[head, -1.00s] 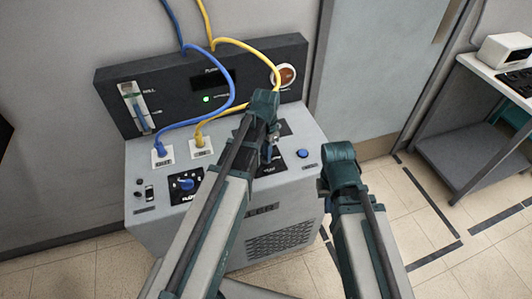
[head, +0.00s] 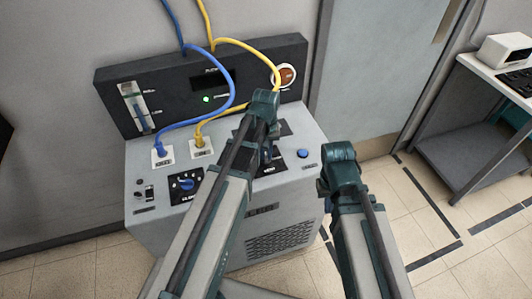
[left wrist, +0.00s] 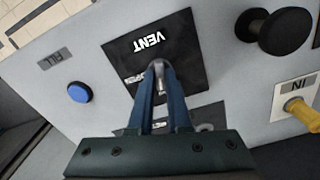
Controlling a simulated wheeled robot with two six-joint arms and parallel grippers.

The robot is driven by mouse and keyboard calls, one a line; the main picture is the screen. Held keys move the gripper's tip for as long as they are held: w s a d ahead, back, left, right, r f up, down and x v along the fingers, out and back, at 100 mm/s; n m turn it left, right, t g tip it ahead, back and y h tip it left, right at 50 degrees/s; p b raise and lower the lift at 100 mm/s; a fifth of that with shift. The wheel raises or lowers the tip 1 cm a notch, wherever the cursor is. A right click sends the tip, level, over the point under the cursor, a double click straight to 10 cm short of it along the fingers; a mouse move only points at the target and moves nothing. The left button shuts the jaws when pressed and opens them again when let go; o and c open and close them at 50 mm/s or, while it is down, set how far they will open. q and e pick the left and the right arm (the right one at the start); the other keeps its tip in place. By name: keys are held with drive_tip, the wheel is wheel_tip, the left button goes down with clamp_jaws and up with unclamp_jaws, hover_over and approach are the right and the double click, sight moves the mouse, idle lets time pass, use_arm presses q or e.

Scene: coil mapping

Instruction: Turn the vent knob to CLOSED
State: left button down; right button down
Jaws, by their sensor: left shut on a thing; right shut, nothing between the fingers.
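The vent knob (left wrist: 159,66) is a small pale grey piece on a black plate (left wrist: 187,43) lettered VENT, which reads upside down in the left wrist view. My left gripper (left wrist: 158,78) is shut on the knob, its two blue fingers on either side of it. The fingers hide much of the knob, and its pointer and the CLOSED mark cannot be made out. In the head view my left gripper (head: 266,155) reaches down onto the console top, over the vent plate (head: 274,168). My right gripper (head: 325,181) is shut and empty, to the right of the console.
A blue button (head: 303,153) sits right of the vent plate. A blue flow knob (head: 186,184) is at the console's left front. Blue (head: 232,92) and yellow (head: 268,60) hoses arch over the top into two sockets. A side table (head: 470,150) stands far right.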

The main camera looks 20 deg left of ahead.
sight(266, 156)
use_arm(q)
drive_tip(key=shift+n, duration=1.5)
drive_tip(key=c, duration=0.9)
unclamp_jaws()
drive_tip(key=shift+o, duration=0.2)
drive_tip(key=shift+r, duration=0.1)
wheel_tip(266, 156, up, 14)
drive_tip(key=p, duration=1.4)
drive_tip(key=shift+f, duration=0.2)
